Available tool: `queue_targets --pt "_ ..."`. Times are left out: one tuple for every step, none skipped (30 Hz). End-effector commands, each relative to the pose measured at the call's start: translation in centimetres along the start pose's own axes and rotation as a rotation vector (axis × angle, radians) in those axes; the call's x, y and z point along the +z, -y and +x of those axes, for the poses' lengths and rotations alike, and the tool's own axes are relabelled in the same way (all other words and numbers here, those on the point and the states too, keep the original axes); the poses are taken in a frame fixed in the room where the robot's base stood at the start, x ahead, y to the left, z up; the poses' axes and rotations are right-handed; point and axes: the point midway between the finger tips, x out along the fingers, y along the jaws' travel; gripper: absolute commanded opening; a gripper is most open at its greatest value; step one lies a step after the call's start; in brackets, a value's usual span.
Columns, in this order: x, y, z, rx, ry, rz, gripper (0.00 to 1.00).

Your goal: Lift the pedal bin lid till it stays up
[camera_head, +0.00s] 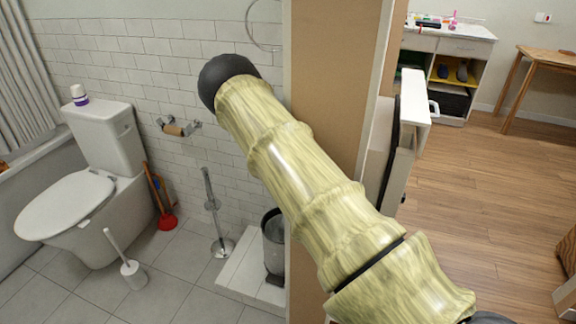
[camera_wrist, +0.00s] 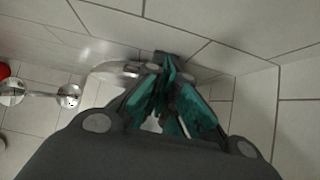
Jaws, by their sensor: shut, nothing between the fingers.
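The pedal bin (camera_head: 273,245) stands on a low white ledge beside the tiled wall in the head view. It has a grey body and a dark upper rim. My arm and the partition edge hide its right side, and I cannot tell how its lid stands. My gripper (camera_wrist: 168,66) shows in the wrist view, with its teal-padded fingers together and nothing held between them. A pale shiny curved surface (camera_wrist: 108,72) lies just left of the fingers. I cannot tell whether it is part of the bin or whether the fingers touch it.
A metal floor stand (camera_head: 214,215) is left of the bin. A partition (camera_head: 335,90) separates this tiled area from the wooden-floored room.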

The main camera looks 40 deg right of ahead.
Motion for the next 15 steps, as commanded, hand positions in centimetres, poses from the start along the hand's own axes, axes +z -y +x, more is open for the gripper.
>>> queue_targets --pt "-0.1 -0.6 -0.1 0.005 0.0 -0.004 0.0" --pt "-0.2 -0.9 -0.2 0.008 0.0 -0.006 0.0" --pt "-0.3 -1.2 -0.3 0.01 0.0 -0.009 0.0" --pt "-0.4 -1.5 -0.3 0.011 0.0 -0.011 0.0" --pt "-0.4 -1.7 -0.4 0.012 0.0 -0.012 0.0" --pt "-0.5 -1.9 -0.5 0.014 0.0 -0.014 0.0" --pt "-0.5 -2.1 -0.5 0.014 0.001 -0.016 0.0" --pt "-0.6 -2.2 -0.5 0.015 0.001 -0.017 0.0" --pt "-0.6 -2.4 -0.6 0.016 0.0 -0.018 0.0" --pt "-0.6 -2.4 -0.6 0.017 0.0 -0.018 0.0" --pt "-0.7 -2.5 -0.6 0.017 0.0 -0.019 0.0" --pt "-0.7 -2.5 -0.6 0.017 0.0 -0.019 0.0" --pt "-0.7 -2.5 -0.6 0.017 0.0 -0.019 0.0" --pt "-0.7 -2.5 -0.6 0.017 0.0 -0.019 0.0" --pt "-0.7 -2.5 -0.6 0.017 0.0 -0.019 0.0"
